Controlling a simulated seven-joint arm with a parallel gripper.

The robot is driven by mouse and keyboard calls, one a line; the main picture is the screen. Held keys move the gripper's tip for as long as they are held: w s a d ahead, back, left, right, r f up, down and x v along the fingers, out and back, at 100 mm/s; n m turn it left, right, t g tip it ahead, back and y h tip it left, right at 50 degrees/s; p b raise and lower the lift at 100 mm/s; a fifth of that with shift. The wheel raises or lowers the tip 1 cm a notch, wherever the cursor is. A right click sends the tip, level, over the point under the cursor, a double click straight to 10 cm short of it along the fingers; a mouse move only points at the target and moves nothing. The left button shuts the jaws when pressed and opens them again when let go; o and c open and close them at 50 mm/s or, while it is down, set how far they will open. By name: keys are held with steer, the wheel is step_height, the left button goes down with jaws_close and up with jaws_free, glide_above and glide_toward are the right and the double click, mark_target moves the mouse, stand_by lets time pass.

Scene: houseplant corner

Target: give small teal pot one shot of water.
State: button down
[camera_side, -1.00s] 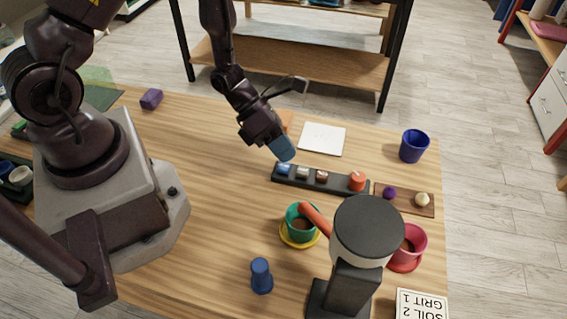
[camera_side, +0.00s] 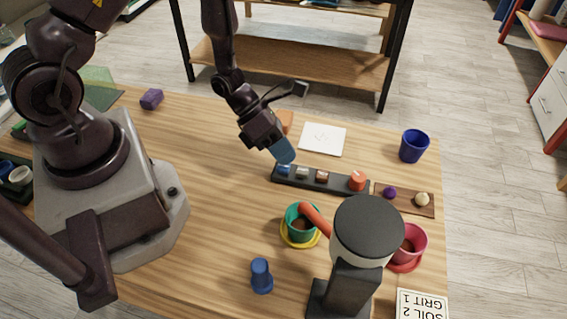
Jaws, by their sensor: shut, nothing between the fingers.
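The small teal pot (camera_side: 292,214) stands upright on a yellow saucer (camera_side: 287,239), with brown soil inside. The orange-red spout (camera_side: 318,219) of a dark-topped dispenser (camera_side: 367,228) reaches to the pot's right rim. A dark strip (camera_side: 331,186) behind the pot carries a blue button (camera_side: 284,170), two more small buttons and an orange-red knob (camera_side: 357,180). My gripper (camera_side: 285,158) is shut and empty, its blue fingertips pointing down just above the blue button. I cannot tell whether they touch it.
A red pot (camera_side: 415,241) stands right of the dispenser. A blue peg-like piece (camera_side: 261,276) stands in front. A wooden tray (camera_side: 407,204) holds a purple and a cream ball. A blue cup (camera_side: 413,146) and a white card (camera_side: 322,139) lie farther back. The table's left middle is clear.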

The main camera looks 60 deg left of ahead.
steer(key=shift+f, duration=0.5)
stand_by(0.5)
steer(key=shift+r, duration=0.95)
steer(key=shift+r, duration=2.5)
